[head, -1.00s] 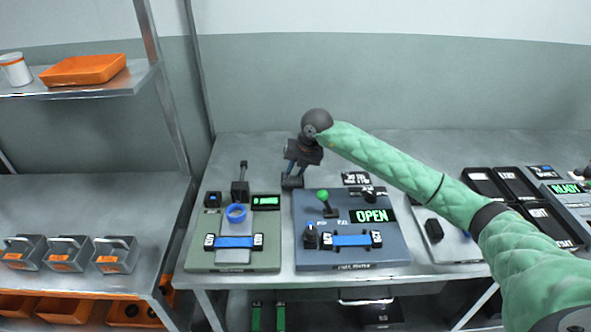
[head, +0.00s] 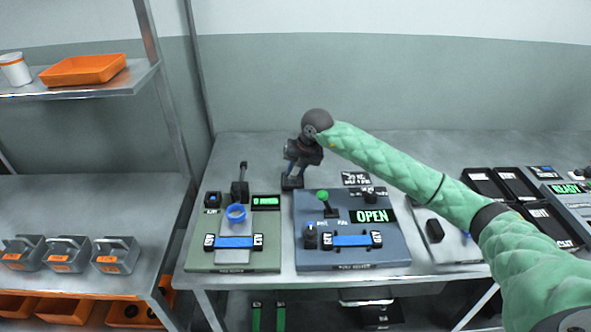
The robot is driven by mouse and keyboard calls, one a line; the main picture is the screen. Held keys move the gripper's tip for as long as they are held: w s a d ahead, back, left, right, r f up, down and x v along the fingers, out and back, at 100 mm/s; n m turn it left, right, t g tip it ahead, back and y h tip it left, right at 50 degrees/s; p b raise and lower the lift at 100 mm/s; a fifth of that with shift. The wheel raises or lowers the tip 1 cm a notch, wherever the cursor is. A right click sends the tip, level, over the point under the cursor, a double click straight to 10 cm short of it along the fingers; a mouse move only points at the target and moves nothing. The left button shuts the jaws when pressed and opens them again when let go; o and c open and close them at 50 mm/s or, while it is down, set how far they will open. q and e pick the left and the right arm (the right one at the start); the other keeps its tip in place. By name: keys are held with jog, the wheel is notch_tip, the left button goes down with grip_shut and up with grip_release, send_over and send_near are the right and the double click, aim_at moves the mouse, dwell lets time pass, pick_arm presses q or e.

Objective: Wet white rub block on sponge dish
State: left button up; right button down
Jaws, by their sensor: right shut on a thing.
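My right gripper (head: 294,172) reaches over the back of the bench, between the green machine and the blue machine. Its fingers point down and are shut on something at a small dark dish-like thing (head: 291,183). The held thing is too small and too hidden by the fingers to make out. I cannot pick out the white rub block or the sponge surface. My left gripper is not in view.
The green machine (head: 207,257) and the blue machine (head: 320,258) with an OPEN display (head: 372,216) stand in front of the gripper. Black trays (head: 485,182) lie at right. A shelf (head: 60,197) with grey weights (head: 115,256) stands at left.

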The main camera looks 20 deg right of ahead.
jog(key=shift+r+p, duration=1)
jog(key=shift+r, duration=2.5)
